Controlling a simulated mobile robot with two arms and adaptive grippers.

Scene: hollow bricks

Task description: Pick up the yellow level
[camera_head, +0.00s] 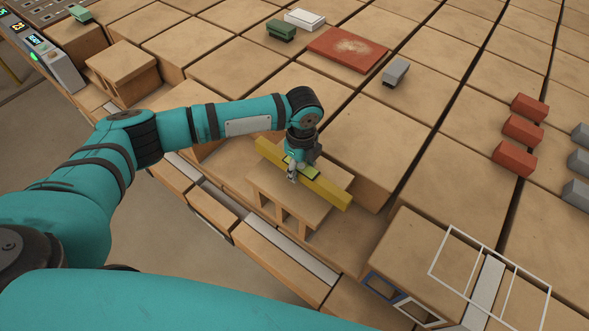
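The yellow level (330,191) is a long bar lying at a slant over a small wooden stand (270,188). Whether it rests on the stand or is slightly above it, I cannot tell. My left gripper (292,174) points down at the middle of the level, with a finger in front of its near side. The far finger is hidden, so I cannot tell whether the gripper is shut on the level. My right gripper is not in view.
A wooden block (122,69) stands at the upper left. Red bricks (522,129) and grey bricks (578,160) sit at the right. A red mat (347,48), a grey brick (396,72) and a green brick (281,30) lie farther back. A white wire frame (440,252) is at lower right.

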